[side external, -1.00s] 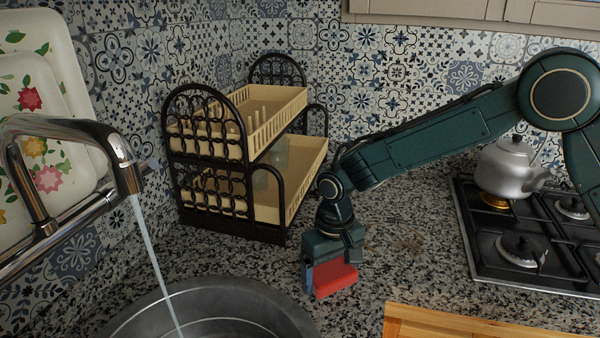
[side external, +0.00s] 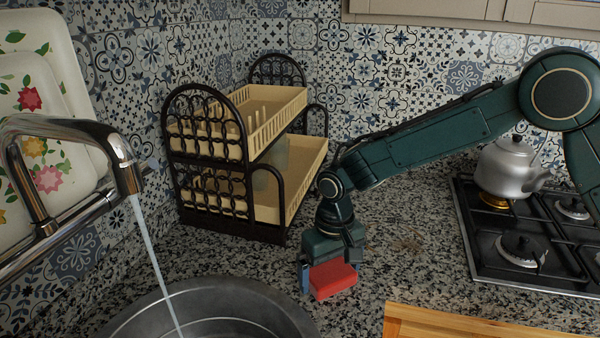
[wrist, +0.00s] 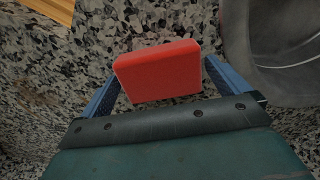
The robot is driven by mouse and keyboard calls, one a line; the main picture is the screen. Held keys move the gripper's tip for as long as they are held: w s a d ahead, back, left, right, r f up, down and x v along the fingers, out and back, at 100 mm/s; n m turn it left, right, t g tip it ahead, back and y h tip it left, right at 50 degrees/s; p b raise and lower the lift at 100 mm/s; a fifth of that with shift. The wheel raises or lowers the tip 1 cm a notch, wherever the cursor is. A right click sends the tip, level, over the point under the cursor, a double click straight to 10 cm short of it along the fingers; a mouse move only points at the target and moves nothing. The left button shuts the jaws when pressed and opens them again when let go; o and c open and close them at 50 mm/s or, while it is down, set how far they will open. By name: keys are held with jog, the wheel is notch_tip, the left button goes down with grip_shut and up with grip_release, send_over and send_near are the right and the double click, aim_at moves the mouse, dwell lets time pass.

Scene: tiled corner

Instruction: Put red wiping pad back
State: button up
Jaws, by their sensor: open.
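The red wiping pad (side external: 333,279) is a small red block near the sink's right edge. It also shows in the wrist view (wrist: 157,72), between the two blue fingers. My gripper (side external: 328,283) points down at the pad. In the wrist view my gripper (wrist: 160,88) is open, with one finger on each side of the pad and a gap at each side. I cannot tell whether the pad rests on the counter.
The dark round sink (side external: 215,300) with running tap (side external: 120,165) is at left. A two-tier dish rack (side external: 240,150) stands behind. A wooden board (side external: 480,325) lies front right. The stove (side external: 535,240) with a kettle (side external: 508,168) is at right.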

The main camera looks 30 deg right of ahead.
aim_at(333, 271)
notch_tip(333, 271, up, 12)
jog(key=shift+f, duration=0.15)
dwell(0.4)
dwell(0.5)
jog(key=s+d+r+t, duration=0.3)
jog(key=s+d+r, duration=0.8)
jog(key=s+d, duration=0.15)
jog(key=s+d+f+t, duration=0.1)
jog(key=s+d, duration=0.2)
jog(key=s, duration=0.4)
jog(key=s+d+f+t, duration=0.1)
jog(key=s+d, duration=0.3)
jog(key=s, duration=0.3)
jog(key=shift+s+d+f+t, duration=0.15)
jog(key=shift+s+t, duration=0.15)
